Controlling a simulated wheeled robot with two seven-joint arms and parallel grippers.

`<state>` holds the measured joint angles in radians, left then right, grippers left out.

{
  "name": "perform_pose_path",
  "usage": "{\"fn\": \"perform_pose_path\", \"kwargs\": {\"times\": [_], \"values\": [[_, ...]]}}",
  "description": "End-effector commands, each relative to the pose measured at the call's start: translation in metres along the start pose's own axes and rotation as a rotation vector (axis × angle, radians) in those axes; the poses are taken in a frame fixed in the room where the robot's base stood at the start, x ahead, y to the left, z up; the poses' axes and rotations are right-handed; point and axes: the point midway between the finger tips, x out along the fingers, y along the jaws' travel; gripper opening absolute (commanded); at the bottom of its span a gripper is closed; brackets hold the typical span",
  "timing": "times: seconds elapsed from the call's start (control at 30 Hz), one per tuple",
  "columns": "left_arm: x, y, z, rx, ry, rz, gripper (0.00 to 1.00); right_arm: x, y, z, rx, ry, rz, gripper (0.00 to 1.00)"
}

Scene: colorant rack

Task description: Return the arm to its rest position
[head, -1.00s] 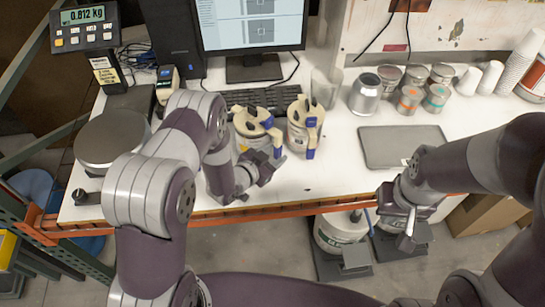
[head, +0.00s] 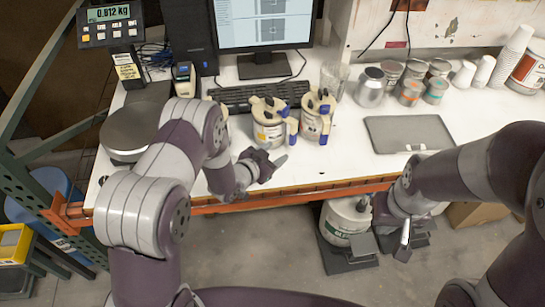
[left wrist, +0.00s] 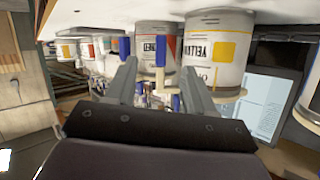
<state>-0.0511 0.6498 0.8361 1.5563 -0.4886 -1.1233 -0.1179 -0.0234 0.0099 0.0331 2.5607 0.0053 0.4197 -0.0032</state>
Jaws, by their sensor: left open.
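My left gripper (head: 268,164) is open and empty. It is at the bench's front edge, in front of the colorant canisters and apart from them. In the left wrist view its two fingers (left wrist: 160,88) stand apart with nothing between them, and a canister with a yellow label (left wrist: 216,58) appears upside down beyond. My right gripper (head: 404,238) hangs in front of the bench edge at the right. Its fingers are too small and dark to read.
Two pale canisters with blue handles, one left (head: 269,122) and one right (head: 316,117), stand on the bench; another is partly hidden by my left arm. A scale (head: 128,133), keyboard (head: 262,95) and grey tray (head: 408,135) share the bench. A white bucket (head: 345,218) stands below.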

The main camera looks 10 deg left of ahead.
Motion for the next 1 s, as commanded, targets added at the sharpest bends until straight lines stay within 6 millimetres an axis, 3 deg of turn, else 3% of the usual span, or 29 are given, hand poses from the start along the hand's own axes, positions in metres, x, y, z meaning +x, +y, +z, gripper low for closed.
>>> {"fn": "perform_pose_path", "kwargs": {"times": [0.27, 0.37, 0.47, 0.5, 0.6, 0.7, 0.8, 1.0], "values": [[0.0, -0.005, -0.006, 0.002, -0.009, -0.009, 0.54, -0.001, 0.0, 0.0, 0.0, 0.0, 0.0, 0.0], [-0.012, -0.024, -0.013, -0.021, -0.145, -0.06, 0.54, 0.004, 0.0, 0.0, 0.0, 0.0, 0.0, 0.0], [-0.062, -0.046, -0.021, -0.117, -0.414, -0.154, 0.54, 0.011, 0.0, 0.001, 0.0, 0.0, 0.0, 0.0], [-0.094, -0.047, -0.022, -0.175, -0.533, -0.189, 0.54, 0.014, 0.0, 0.002, 0.0, 0.0, 0.0, 0.0], [-0.178, -0.028, -0.018, -0.337, -0.793, -0.238, 0.54, 0.02, 0.0, 0.002, 0.0, 0.0, 0.0, 0.0], [-0.239, 0.001, -0.014, -0.462, -0.962, -0.246, 0.54, 0.022, 0.0, 0.003, 0.0, 0.0, 0.0, 0.0], [-0.27, 0.018, -0.013, -0.525, -1.043, -0.241, 0.54, 0.023, 0.0, 0.003, 0.0, 0.0, 0.0, 0.0], [-0.27, 0.018, -0.013, -0.525, -1.043, -0.241, 0.54, 0.023, 0.0, 0.003, 0.0, 0.0, 0.0, 0.0]]}}
